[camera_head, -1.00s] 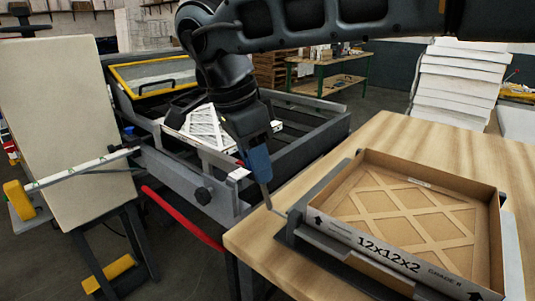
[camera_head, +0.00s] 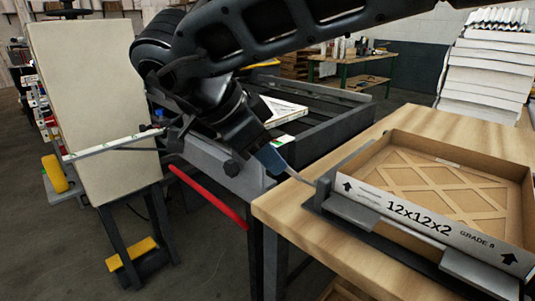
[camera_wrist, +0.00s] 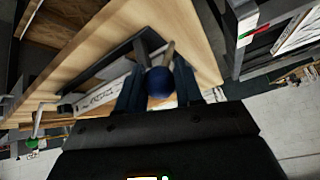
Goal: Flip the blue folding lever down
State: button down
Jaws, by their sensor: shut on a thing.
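The blue folding lever is a thin grey rod (camera_head: 301,178) at the left corner of the grey fixture (camera_head: 352,213) on the wooden table. It slants at a shallow angle, up and left from the fixture. In the wrist view its round blue knob (camera_wrist: 160,82) sits between the two dark blue fingers of my gripper (camera_wrist: 158,90). My gripper (camera_head: 270,158) is shut on the knob, just above the table's left corner. The lever's pivot is too small to make out.
An open cardboard box (camera_head: 440,233) marked 12x12x2, with a filter in it, sits in the fixture. A dark-framed conveyor (camera_head: 330,132) stands behind and left of the table, with a red bar (camera_head: 207,197) below. A cream panel (camera_head: 95,110) stands at left.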

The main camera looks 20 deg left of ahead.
jog(key=shift+d+f, duration=0.15)
jog(key=shift+f, duration=0.05)
jog(key=c, duration=0.8)
grip_release()
jog(key=shift+r, duration=0.1)
jog(key=shift+s+r, duration=0.1)
jog(key=v, duration=0.7)
jog(key=shift+r+b, duration=0.2)
jog(key=shift+b, duration=0.15)
jog(key=shift+s, duration=0.15)
